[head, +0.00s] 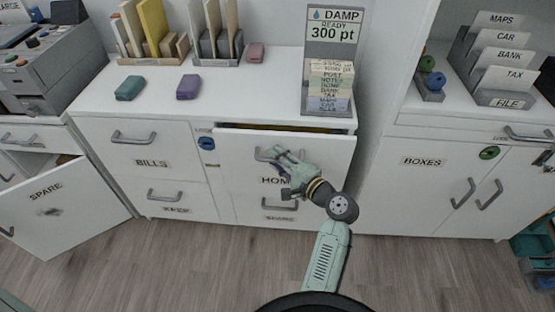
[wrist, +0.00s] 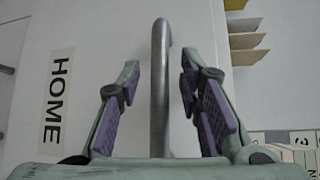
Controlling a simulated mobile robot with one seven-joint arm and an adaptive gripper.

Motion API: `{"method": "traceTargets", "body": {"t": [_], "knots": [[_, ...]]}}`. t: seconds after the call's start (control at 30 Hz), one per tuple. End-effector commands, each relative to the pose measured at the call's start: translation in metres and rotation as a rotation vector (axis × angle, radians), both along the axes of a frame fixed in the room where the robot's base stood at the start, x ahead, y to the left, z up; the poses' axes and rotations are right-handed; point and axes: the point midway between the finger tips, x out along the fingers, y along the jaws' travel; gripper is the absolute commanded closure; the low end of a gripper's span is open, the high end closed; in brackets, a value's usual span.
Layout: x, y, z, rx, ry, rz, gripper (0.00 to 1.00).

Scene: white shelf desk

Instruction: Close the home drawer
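The home drawer (head: 320,160) is pulled out in the head view; a dark gap with a strip of yellow shows above its white front. Its grey bar handle (head: 262,154) is partly hidden by my gripper (head: 277,168). In the wrist view the HOME label (wrist: 56,100) is at left and the handle (wrist: 160,50) runs upright in the picture. My gripper's two fingers stand apart, one on each side of the handle, with a visible gap on both sides.
The bills drawer (head: 140,150) at left looks shut. The spare door (head: 75,205) at far left stands open. A damp sign (head: 333,35) and a card stack (head: 330,85) stand on the desktop above the drawer. The wooden floor (head: 190,265) in front is clear.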

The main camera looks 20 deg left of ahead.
Motion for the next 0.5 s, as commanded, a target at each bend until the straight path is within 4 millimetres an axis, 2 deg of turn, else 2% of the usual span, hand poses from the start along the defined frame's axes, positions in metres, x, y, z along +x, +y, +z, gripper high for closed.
{"method": "traceTargets", "body": {"t": [0.07, 0.5], "knots": [[-0.0001, -0.0001, -0.0001, 0.0, 0.0, 0.0, 0.68], [-0.0003, -0.0002, -0.0001, 0.0, 0.0, 0.0, 0.98]]}}
